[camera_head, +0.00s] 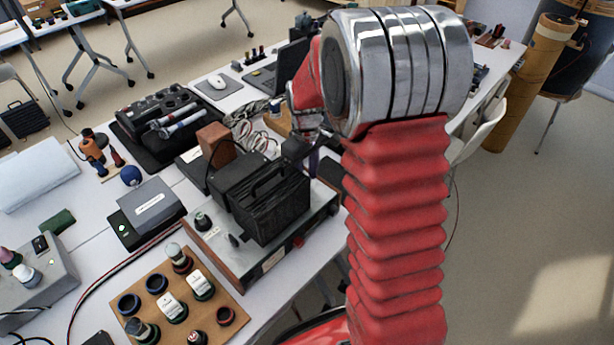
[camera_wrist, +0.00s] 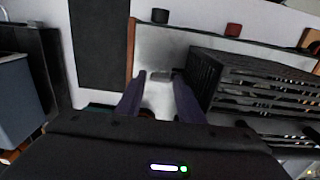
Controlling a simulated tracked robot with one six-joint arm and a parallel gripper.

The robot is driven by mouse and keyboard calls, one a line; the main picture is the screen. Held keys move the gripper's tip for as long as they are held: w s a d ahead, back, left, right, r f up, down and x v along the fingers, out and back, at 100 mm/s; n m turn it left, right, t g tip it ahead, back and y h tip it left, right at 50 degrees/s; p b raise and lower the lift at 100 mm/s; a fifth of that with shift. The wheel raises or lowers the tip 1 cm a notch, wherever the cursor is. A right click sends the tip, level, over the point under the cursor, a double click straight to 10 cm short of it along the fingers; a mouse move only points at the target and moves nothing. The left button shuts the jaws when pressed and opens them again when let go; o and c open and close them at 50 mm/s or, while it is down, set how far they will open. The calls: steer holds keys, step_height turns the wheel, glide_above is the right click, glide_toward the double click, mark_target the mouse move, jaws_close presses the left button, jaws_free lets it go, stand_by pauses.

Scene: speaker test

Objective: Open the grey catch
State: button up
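My gripper (camera_wrist: 159,77) is open, its two dark purple fingers pointing away from the wrist camera over a pale grey panel (camera_wrist: 178,44). A small grey piece (camera_wrist: 163,73), which looks like the catch, lies at or just beyond the gap between the fingertips. I cannot tell if either finger touches it. In the head view the catch cannot be made out, and my gripper is mostly hidden by my arm behind the black box. The black ribbed box (camera_wrist: 255,85) stands close to the right finger; in the head view the box (camera_head: 262,195) sits on a grey wood-sided unit (camera_head: 305,226).
A wooden board (camera_head: 180,295) with knobs and switches lies in front of the unit. A grey box (camera_head: 148,212) stands left of it. A brown block (camera_head: 215,143) and white cables (camera_head: 250,135) lie behind. In the wrist view, black (camera_wrist: 160,15) and red (camera_wrist: 234,29) knobs stand beyond the panel.

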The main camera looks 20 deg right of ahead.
steer(key=shift+f, duration=0.45)
steer(key=c, duration=0.8)
